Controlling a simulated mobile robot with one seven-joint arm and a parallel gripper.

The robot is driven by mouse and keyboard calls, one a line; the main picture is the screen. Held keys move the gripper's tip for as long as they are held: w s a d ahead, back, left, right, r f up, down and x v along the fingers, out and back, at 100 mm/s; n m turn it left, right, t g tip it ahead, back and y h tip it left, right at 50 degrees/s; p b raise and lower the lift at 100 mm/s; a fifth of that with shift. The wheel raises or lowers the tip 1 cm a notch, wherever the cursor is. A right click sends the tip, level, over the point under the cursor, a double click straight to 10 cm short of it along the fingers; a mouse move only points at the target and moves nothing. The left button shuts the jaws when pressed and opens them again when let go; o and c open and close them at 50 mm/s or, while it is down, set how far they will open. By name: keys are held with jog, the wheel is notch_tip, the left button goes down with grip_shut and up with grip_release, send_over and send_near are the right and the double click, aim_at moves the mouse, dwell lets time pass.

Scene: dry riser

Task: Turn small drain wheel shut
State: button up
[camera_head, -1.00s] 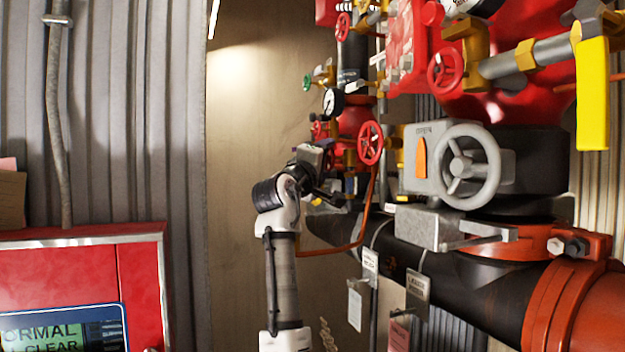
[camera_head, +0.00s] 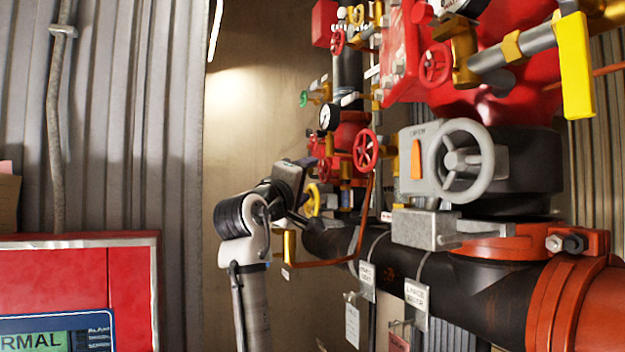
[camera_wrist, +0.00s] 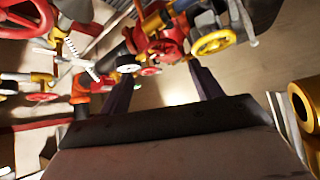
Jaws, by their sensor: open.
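Several small handwheels show, and I cannot tell for certain which is the drain wheel. A yellow wheel (camera_head: 314,200) is just right of my gripper (camera_head: 310,194) in the head view, partly hidden by it. In the wrist view the yellow wheel (camera_wrist: 213,43) is beyond the right finger's tip. A red spoked wheel (camera_head: 366,150) is farther right and higher. In the wrist view, a red wheel (camera_wrist: 165,51) lies beyond the gap between the fingers. My gripper (camera_wrist: 160,70) is open and empty, with no visible contact on a wheel.
A large grey handwheel (camera_head: 461,161) and black pipe (camera_head: 392,262) stand to the right. A pressure gauge (camera_head: 328,117) and a green wheel (camera_head: 303,98) are above my gripper. A thin orange pipe (camera_head: 345,258) curves below it. A red cabinet (camera_head: 60,275) is at left.

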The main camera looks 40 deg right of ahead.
jog(key=r+m, duration=0.1)
jog(key=m, duration=0.1)
jog(key=m+g+y+p, duration=0.3)
jog(key=m+y+p, duration=0.15)
jog(key=m, duration=2.15)
send_near(324, 169)
jog(key=shift+y, duration=0.55)
jog(key=p+x, duration=0.1)
jog(key=x, duration=0.3)
jog(key=p+x, duration=0.2)
jog(key=x, duration=0.1)
jog(key=r+p+x, duration=0.1)
jog(key=x, duration=0.3)
jog(key=shift+w+d+f, duration=0.1)
jog(key=shift+d, duration=0.3)
jog(key=c, duration=0.7)
